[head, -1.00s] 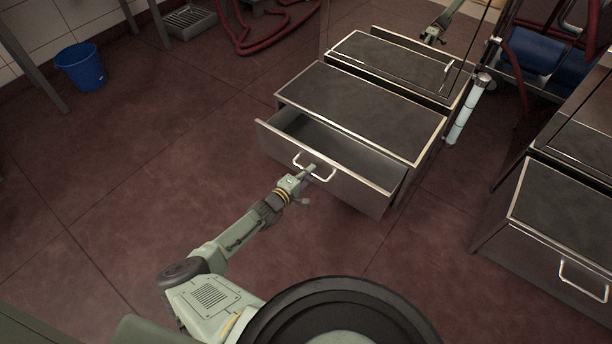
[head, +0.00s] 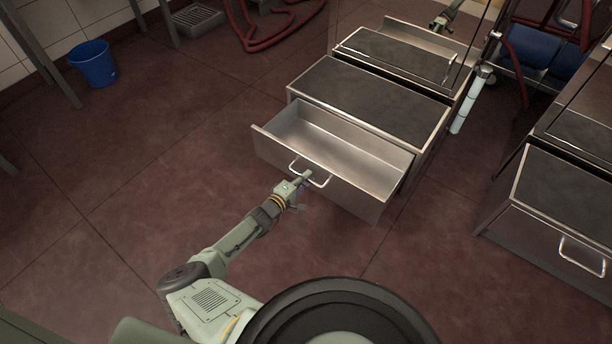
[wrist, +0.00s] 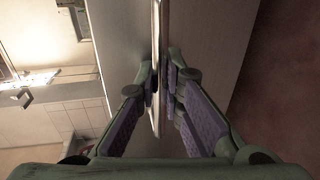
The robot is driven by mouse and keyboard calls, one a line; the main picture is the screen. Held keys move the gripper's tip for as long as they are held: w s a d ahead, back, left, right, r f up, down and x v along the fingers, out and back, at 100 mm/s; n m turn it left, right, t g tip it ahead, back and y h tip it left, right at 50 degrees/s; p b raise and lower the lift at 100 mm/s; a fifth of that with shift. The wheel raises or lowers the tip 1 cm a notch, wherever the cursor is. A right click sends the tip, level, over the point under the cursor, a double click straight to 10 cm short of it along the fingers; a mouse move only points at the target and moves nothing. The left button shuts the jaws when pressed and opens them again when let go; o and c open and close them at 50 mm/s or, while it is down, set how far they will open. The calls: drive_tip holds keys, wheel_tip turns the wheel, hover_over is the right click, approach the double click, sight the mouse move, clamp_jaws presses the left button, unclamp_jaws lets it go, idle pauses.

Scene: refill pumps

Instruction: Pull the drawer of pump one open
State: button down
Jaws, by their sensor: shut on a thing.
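The pump cabinet (head: 372,98) is steel with a dark top and stands in the upper middle of the head view. Its drawer (head: 345,146) is pulled well out toward me, and the bare metal inside shows no contents. The drawer front (head: 350,192) carries a pale bar handle (head: 323,181). My gripper (head: 304,178) is at this handle in the head view. In the wrist view my gripper (wrist: 163,82) has its purple-padded fingers closed around the handle bar (wrist: 156,60), with the drawer front (wrist: 205,35) just beyond.
A second cabinet (head: 570,185) with a handle (head: 582,255) on its shut drawer stands at the right. A pale cylinder (head: 467,105) stands beside the first cabinet. A blue bucket (head: 93,64) is at the far left. The floor around my arm is clear.

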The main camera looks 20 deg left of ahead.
drive_tip(key=shift+d, duration=0.1)
drive_tip(key=c, duration=1.7)
unclamp_jaws()
drive_tip(key=shift+s, duration=0.1)
drive_tip(key=v, duration=1.2)
